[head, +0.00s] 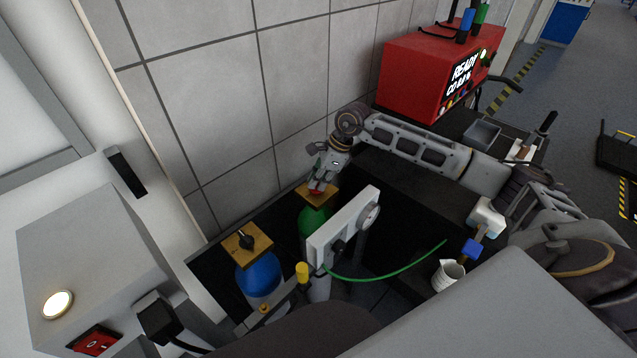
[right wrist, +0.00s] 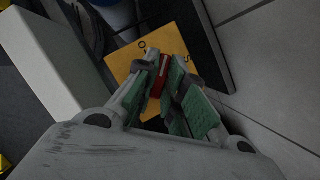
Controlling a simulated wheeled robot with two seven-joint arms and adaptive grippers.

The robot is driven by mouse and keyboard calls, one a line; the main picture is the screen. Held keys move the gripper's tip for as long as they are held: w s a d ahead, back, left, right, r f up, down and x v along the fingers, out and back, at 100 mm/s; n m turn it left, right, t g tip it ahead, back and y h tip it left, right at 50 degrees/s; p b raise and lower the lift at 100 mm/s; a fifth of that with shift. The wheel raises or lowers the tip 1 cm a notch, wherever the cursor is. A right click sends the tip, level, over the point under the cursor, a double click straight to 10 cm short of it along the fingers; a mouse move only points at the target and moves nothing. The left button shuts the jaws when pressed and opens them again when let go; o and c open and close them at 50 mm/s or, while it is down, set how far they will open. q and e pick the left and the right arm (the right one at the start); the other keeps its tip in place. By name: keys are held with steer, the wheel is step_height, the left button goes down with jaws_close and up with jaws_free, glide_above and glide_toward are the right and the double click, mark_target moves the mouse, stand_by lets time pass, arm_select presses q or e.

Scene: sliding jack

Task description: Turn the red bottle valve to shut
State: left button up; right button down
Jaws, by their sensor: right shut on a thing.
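The red bottle valve (head: 317,187) sits on a yellow plate (head: 303,198) on top of the green bottle (head: 313,221), left of centre in the head view. My right gripper (head: 322,180) comes down on it from above. In the right wrist view, the red valve (right wrist: 162,68) is a narrow bar between the two fingers of my right gripper (right wrist: 163,80), which is shut on it. The yellow plate (right wrist: 180,42) with dark markings lies below; the fingers hide part of it. My left gripper is not in view.
A blue bottle (head: 260,277) with a yellow plate and black valve (head: 246,240) stands to the left. A pale panel with a gauge (head: 368,217) stands close in front of the green bottle. A tiled wall (head: 225,120) is behind. A white jug (head: 448,274) stands at right.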

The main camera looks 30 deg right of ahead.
steer(key=shift+f+m+b, duration=0.15)
steer(key=shift+m+b, duration=0.2)
steer(key=shift+m, duration=0.25)
steer(key=shift+s+a+m+t, duration=0.1)
steer(key=shift+m+t, duration=0.2)
steer(key=shift+m+t+h+b, duration=0.3)
steer(key=shift+m+h+b, duration=0.1)
steer(key=shift+m+b, duration=0.45)
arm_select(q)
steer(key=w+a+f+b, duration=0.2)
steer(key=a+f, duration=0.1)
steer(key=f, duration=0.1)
arm_select(e)
steer(key=shift+m+t+h, duration=0.3)
steer(key=shift+m, duration=0.95)
steer(key=shift+a+m, duration=0.1)
steer(key=shift+m, duration=0.2)
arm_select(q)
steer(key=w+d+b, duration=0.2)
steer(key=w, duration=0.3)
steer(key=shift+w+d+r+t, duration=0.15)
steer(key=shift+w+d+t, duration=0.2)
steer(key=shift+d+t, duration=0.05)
arm_select(e)
steer(key=shift+s+m+t+h, duration=0.1)
steer(key=shift+m+t+h, duration=0.35)
steer(key=shift+m, duration=1.05)
steer(key=c, duration=1.5)
jaws_free()
